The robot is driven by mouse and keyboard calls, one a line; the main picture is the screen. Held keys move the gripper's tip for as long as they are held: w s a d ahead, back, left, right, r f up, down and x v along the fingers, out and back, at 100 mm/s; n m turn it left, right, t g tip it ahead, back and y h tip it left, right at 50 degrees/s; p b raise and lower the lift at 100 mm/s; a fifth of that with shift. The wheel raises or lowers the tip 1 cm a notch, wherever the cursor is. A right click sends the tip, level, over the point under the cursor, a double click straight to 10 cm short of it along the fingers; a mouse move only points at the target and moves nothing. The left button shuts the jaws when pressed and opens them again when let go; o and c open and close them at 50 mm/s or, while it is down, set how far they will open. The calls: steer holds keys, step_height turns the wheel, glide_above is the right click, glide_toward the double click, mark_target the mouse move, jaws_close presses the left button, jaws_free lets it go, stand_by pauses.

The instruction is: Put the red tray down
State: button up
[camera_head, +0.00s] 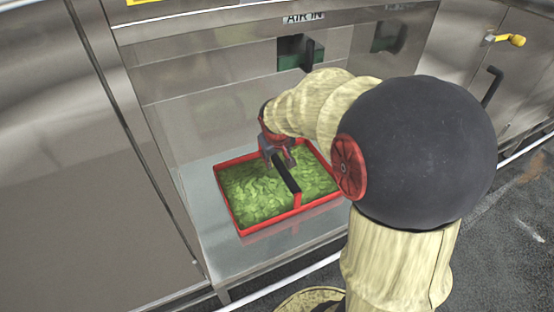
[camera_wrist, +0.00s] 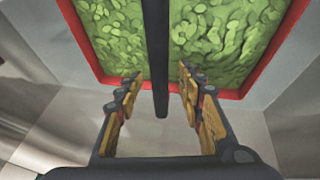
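The red tray (camera_head: 265,224) is full of green leafy-looking pieces (camera_head: 245,195) and appears to rest level on a metal shelf. A black handle bar (camera_head: 287,181) crosses above its middle. My gripper (camera_head: 277,158) is at the far end of the handle. In the wrist view my gripper (camera_wrist: 158,82) is open, with one finger on each side of the black handle (camera_wrist: 157,45) and a visible gap on both sides. The tray's red rim (camera_wrist: 85,40) shows beyond the fingers. My arm hides the tray's right corner in the head view.
The metal shelf (camera_head: 222,248) has a bare strip in front of the tray. A steel cabinet wall with a dark opening (camera_head: 298,52) under an "AIR IN" label rises behind it. A steel panel (camera_head: 70,160) stands at left. A yellow-handled valve (camera_head: 508,39) is at upper right.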

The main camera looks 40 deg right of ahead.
steer(key=s+a+r+n+t+y, duration=0.1)
steer(key=s+a+r, duration=0.35)
steer(key=a, duration=0.25)
steer(key=s+a+r, duration=0.3)
steer(key=a+r, duration=0.2)
steer(key=a, duration=0.1)
steer(key=s+a+r+n+y, duration=0.1)
steer(key=s+a+r+y, duration=0.1)
steer(key=s+a, duration=0.7)
steer(key=s, duration=0.2)
steer(key=shift+s+a+r+t, duration=0.3)
steer(key=shift+s+a+r, duration=0.05)
steer(key=shift+a, duration=0.05)
steer(key=shift+c, duration=1)
